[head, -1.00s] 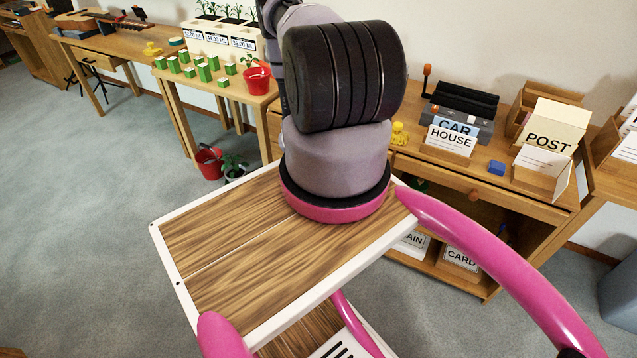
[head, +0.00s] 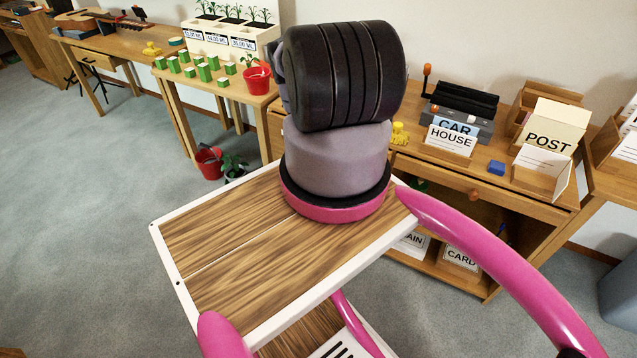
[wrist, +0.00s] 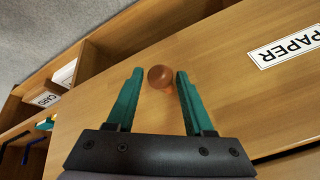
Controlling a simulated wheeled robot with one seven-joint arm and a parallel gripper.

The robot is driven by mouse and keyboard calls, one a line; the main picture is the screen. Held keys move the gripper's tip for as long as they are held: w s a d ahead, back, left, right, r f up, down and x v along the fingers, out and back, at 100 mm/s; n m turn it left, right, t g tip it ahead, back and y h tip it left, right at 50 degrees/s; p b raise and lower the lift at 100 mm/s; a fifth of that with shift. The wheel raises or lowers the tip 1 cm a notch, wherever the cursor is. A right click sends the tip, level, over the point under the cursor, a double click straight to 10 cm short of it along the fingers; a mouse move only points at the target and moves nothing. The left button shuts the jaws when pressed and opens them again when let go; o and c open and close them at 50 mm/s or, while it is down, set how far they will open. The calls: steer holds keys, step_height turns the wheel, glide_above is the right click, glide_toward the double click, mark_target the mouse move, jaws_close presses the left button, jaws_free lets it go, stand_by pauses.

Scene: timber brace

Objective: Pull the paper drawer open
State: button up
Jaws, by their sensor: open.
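The paper drawer (wrist: 235,80) has a plain wood front, seen close up and upside down in the wrist view. A white label reading PAPER (wrist: 285,46) is on it, right of a round brown wooden knob (wrist: 160,76). The drawer looks shut. My gripper (wrist: 159,74) is open, with its two teal fingers on either side of the knob. The knob lies between the fingertips, nearer the right one, and is not gripped. In the head view my arm hides the gripper and I cannot make out the PAPER label.
Label trays, one reading CARD (head: 461,258), sit on the shelf below. Grey carpet (head: 80,230) is clear at left.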

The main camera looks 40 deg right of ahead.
jaws_close()
stand_by(1.4)
